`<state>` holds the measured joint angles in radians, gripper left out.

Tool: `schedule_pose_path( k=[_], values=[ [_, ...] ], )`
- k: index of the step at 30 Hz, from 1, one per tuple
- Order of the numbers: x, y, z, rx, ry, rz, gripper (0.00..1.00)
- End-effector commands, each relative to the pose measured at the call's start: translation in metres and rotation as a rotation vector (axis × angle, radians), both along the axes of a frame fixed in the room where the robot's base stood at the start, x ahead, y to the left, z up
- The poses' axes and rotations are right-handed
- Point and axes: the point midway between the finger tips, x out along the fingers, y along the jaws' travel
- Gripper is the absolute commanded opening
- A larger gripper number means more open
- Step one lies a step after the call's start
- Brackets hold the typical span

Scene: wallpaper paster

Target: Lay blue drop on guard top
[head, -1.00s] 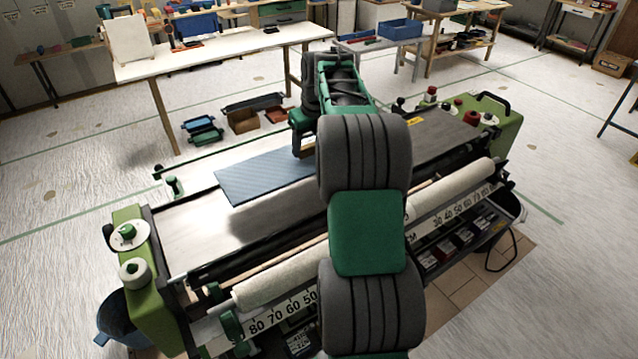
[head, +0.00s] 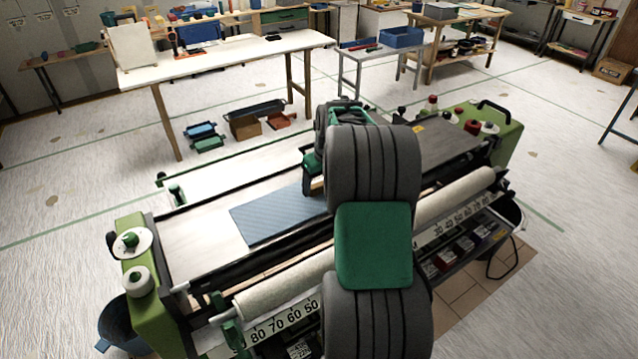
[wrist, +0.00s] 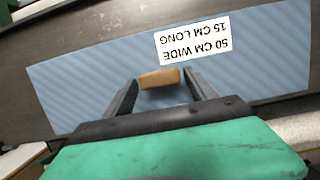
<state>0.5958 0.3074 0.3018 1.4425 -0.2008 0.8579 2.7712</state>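The blue drop (head: 275,215) is a flat, ribbed blue sheet over the machine's long flat top, which I take as the guard top (head: 195,235). In the wrist view the blue drop (wrist: 100,75) carries a white label reading 50 CM WIDE, 15 CM LONG, and a small tan block (wrist: 159,78). My gripper (wrist: 161,82) has its fingers on both sides of that block and appears shut on it. The sheet looks level and very close to the dark surface (wrist: 20,110); I cannot tell whether it touches. My arm hides its right part in the head view.
A white paper roll (head: 285,290) and a numbered scale run along the machine's front. Green end housings with knobs (head: 130,242) stand at both ends.

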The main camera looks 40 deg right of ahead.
Motion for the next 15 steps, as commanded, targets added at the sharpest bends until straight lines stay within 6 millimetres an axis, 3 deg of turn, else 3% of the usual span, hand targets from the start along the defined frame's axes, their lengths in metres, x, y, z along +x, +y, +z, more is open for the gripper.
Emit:
schedule_pose_path(
  k=[3,10,15],
  values=[
    [0.000,0.000,0.000,0.000,0.000,0.000,0.76],
    [0.000,0.000,0.001,0.000,-0.001,0.000,0.76],
    [-0.003,-0.001,0.020,-0.002,-0.004,0.000,0.76]
  ],
)
